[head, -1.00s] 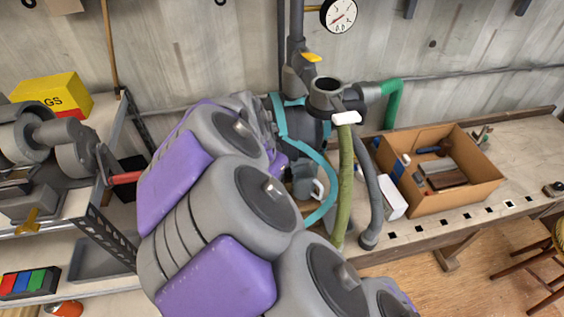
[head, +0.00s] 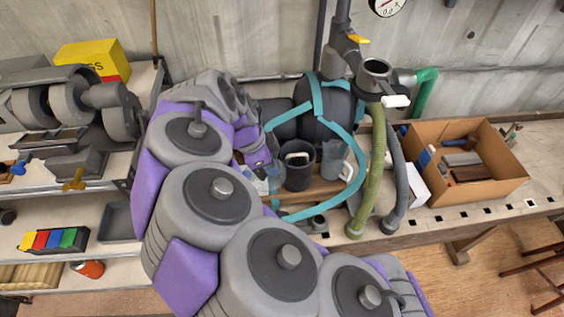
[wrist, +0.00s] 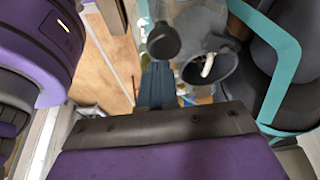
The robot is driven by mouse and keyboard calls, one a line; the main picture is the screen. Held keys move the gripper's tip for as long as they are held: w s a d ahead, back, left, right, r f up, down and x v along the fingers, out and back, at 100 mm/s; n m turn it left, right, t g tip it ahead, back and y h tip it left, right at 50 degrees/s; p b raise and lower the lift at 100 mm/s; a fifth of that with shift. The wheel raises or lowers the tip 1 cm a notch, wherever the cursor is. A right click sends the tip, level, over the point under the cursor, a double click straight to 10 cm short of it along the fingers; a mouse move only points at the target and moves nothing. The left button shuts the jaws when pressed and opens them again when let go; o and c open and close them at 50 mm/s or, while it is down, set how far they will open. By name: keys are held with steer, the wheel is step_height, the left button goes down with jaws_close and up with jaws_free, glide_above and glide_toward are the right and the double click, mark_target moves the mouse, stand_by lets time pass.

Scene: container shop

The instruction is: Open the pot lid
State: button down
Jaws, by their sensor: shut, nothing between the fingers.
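A dark grey pot (head: 298,172) stands on the bench beside a black tank in the head view. It also shows in the wrist view (wrist: 211,72), where its mouth looks open with a pale object inside. A small round dark-topped piece (wrist: 163,41) lies beside it in the wrist view; I cannot tell whether it is a lid. My gripper (wrist: 157,85) is shut and empty, with its fingers beside the pot, apart from it. In the head view my arm hides much of the bench, and the fingertips are hard to make out.
A bluish jug (head: 336,165) stands right of the pot. A black tank with teal straps (head: 357,150) is behind. A green hose (head: 376,175) and a grey hose hang to the right. A cardboard box (head: 465,192) of tools stands further right. Shelves are at left.

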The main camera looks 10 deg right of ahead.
steer(key=shift+w+a+f, duration=0.1)
steer(key=shift+a, duration=0.7)
steer(key=shift+w+d, duration=0.15)
steer(key=shift+d, duration=0.2)
steer(key=shift+w+a, duration=0.2)
steer(key=shift+a, duration=0.95)
steer(key=shift+d, duration=0.35)
